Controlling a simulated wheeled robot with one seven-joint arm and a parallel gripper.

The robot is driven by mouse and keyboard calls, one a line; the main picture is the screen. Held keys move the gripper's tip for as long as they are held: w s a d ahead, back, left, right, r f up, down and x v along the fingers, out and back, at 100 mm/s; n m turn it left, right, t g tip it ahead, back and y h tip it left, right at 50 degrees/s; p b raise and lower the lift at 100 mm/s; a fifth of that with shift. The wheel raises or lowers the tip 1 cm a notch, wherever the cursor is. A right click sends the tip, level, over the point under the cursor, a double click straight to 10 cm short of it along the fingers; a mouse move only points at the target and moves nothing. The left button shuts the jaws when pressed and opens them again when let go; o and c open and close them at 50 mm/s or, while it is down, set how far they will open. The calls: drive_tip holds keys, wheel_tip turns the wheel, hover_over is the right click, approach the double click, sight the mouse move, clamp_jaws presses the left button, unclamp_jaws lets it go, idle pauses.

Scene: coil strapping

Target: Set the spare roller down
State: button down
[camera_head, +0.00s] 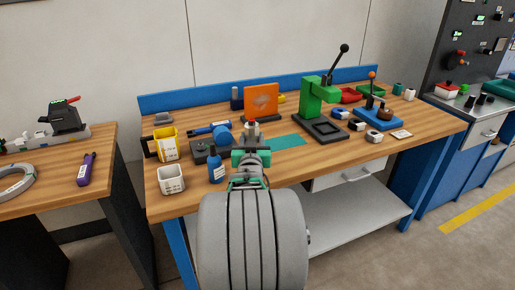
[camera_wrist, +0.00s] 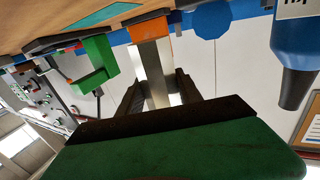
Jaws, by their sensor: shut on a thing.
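My gripper (camera_head: 251,152) is over the front left part of the wooden workbench, pointing away from the camera on my body. In the wrist view its dark fingers (camera_wrist: 158,92) are shut on a shiny silver piece, which I take to be the spare roller (camera_wrist: 154,72). In the head view the roller (camera_head: 252,130) shows as a small grey upright shape just beyond the fingers, with red at its top. Whether its lower end touches the bench is hidden by my gripper.
A teal mat (camera_head: 287,141) lies right of my gripper, before a green press (camera_head: 316,104). An orange panel (camera_head: 261,100) stands behind. Bare wood (camera_head: 325,160) shows at front right.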

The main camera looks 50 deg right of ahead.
drive_tip(key=d+f, duration=0.2)
drive_tip(key=shift+w+d+f, duration=0.25)
drive_tip(key=shift+w+f, duration=0.05)
drive_tip(key=shift+f, duration=1.75)
drive_tip(key=c, duration=0.8)
unclamp_jaws()
drive_tip(key=shift+f, duration=0.1)
drive_tip(key=shift+a+r, duration=0.1)
drive_tip(key=shift+r, duration=0.1)
drive_tip(key=v, duration=1.1)
drive_tip(key=shift+s+a, duration=0.3)
drive_tip(key=shift+f, duration=0.1)
